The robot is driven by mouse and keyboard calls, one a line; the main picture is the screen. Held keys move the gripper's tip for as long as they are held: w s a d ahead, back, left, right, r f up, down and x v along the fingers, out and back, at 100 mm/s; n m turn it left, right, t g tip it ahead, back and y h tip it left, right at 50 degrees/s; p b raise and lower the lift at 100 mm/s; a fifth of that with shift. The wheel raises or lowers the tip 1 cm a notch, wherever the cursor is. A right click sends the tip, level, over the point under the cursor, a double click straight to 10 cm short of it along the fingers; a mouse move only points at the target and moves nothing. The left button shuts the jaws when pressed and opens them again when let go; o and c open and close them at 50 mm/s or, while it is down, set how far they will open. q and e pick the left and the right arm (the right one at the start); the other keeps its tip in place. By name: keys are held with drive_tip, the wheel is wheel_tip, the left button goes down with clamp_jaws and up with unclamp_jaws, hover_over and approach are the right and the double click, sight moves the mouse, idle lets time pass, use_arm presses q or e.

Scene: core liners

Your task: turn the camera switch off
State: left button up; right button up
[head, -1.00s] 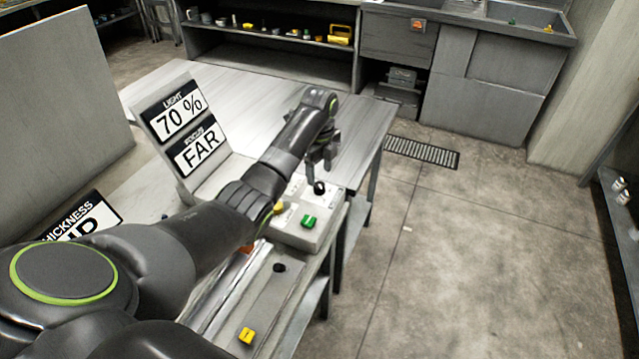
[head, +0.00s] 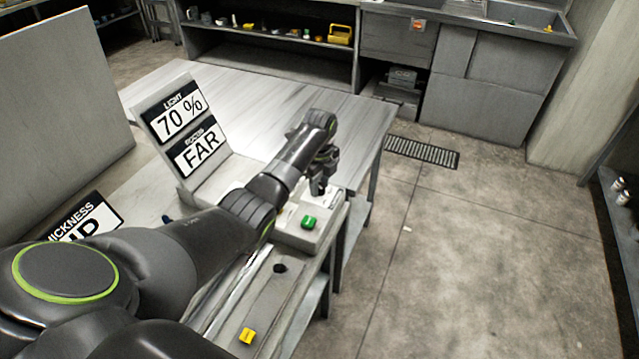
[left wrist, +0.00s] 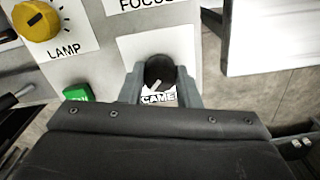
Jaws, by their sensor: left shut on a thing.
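The camera switch (left wrist: 158,70) is a black rotary knob with a white pointer line, on a white plate above a partly hidden "CAME…" label in the left wrist view. My left gripper (left wrist: 160,84) has one finger on each side of the knob and is shut on it. The pointer slants toward the lower left in that view. In the head view my left gripper (head: 318,186) is down at the right end of the grey control box (head: 297,238) and hides the knob. My right gripper is not in view.
A green button (head: 309,222) sits near the gripper on the box. A yellow lamp knob (left wrist: 38,20) is at the upper left of the wrist view. A display stand (head: 185,130) reads "70 %" and "FAR". A yellow button (head: 247,336) is nearer me. The floor at right is clear.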

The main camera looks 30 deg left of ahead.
use_arm(q)
drive_tip(key=shift+c, duration=0.3)
drive_tip(key=shift+r+n+p, duration=0.15)
drive_tip(key=shift+n+p, duration=0.55)
drive_tip(key=shift+p, duration=0.1)
drive_tip(key=n+p, duration=0.2)
drive_tip(key=shift+n, duration=0.3)
drive_tip(key=n+p, duration=0.2)
drive_tip(key=n, duration=0.3)
drive_tip(key=shift+p, duration=0.35)
drive_tip(key=n+p, duration=0.1)
drive_tip(key=n, duration=0.3)
drive_tip(key=shift+n, duration=0.4)
drive_tip(key=shift+n+p, duration=0.65)
drive_tip(key=shift+n, duration=1.35)
drive_tip(key=o, duration=1)
